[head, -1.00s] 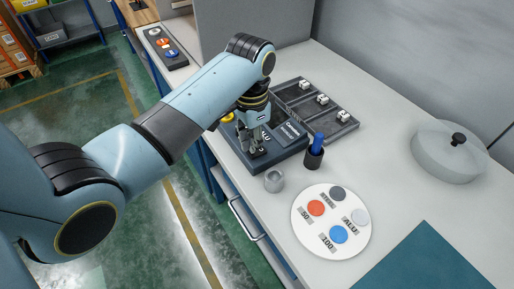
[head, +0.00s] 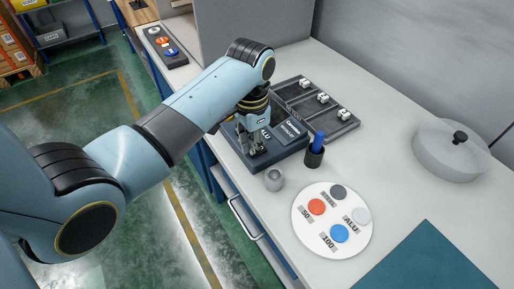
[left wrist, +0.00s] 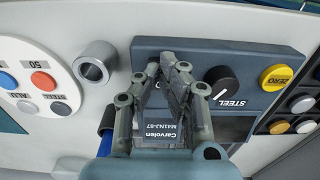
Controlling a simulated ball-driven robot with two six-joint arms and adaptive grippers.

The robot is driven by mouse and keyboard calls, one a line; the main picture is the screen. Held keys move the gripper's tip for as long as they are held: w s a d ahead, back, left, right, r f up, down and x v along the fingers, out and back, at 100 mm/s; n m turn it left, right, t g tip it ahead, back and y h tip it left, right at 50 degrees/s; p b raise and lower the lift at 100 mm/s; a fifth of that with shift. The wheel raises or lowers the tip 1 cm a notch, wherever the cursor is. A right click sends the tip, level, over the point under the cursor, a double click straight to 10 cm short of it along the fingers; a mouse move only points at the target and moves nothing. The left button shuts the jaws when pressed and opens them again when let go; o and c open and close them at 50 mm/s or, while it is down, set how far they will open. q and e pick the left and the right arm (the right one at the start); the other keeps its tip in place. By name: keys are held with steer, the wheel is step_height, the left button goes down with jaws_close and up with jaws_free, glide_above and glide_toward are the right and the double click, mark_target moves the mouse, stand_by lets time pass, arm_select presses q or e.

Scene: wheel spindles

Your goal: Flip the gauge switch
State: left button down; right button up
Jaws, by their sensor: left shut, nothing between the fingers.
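The gauge is a dark slate box (head: 236,157) on the bench, with a "Carvolen" label. It fills the middle of the left wrist view (left wrist: 150,46). There a round black switch knob (left wrist: 222,82) with a slanted white mark sits beside the word STEEL. I cannot tell which setting the mark points to. The word ALU shows on the gauge in the head view. My left gripper (head: 253,152) is shut and empty, pointing down over the gauge. In the left wrist view its fingertips (left wrist: 168,65) are left of the knob, apart from it. My right gripper is not in view.
A yellow ZERO button (left wrist: 276,78) lies beyond the knob. A grey cup (head: 274,179), a dark pen holder (head: 314,157) and a white disc with coloured discs (head: 313,241) stand nearby. A dark tray (head: 345,127) lies behind. A lidded pot (head: 450,157) stands farther right.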

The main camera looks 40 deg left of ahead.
arm_select(q)
steer(key=shift+f, duration=0.2)
steer(key=shift+r, duration=0.1)
step_height(320, 180, up, 3)
steer(key=shift+f+p, duration=0.15)
steer(key=shift+p, duration=1)
steer(key=shift+r, duration=2.1)
